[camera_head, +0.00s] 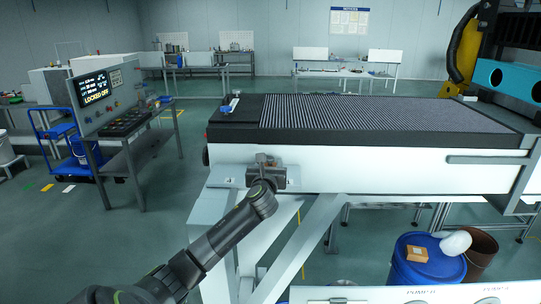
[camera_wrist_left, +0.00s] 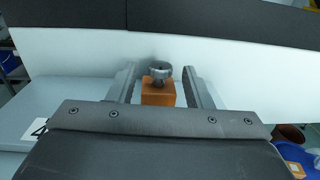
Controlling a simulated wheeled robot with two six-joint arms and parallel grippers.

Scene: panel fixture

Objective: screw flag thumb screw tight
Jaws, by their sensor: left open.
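The flag thumb screw (camera_wrist_left: 160,73) is a grey metal piece with a round, ring-like top. It sits on an orange block (camera_wrist_left: 158,94) in front of the white side of the machine. My left gripper (camera_wrist_left: 159,80) is open in the left wrist view, with one finger on each side of the screw and block. Gaps show between the fingers and the screw. In the head view, my left gripper (camera_head: 266,173) is at the white machine side, and I cannot make out the screw there. My right gripper is not in view.
The white machine frame (camera_head: 340,170) carries a black ribbed bed (camera_head: 380,115). A control panel (camera_head: 97,88) reading "LOCKED OFF" stands at the left. A blue drum (camera_head: 425,262) with a small box on it stands below right. Open floor lies at the left.

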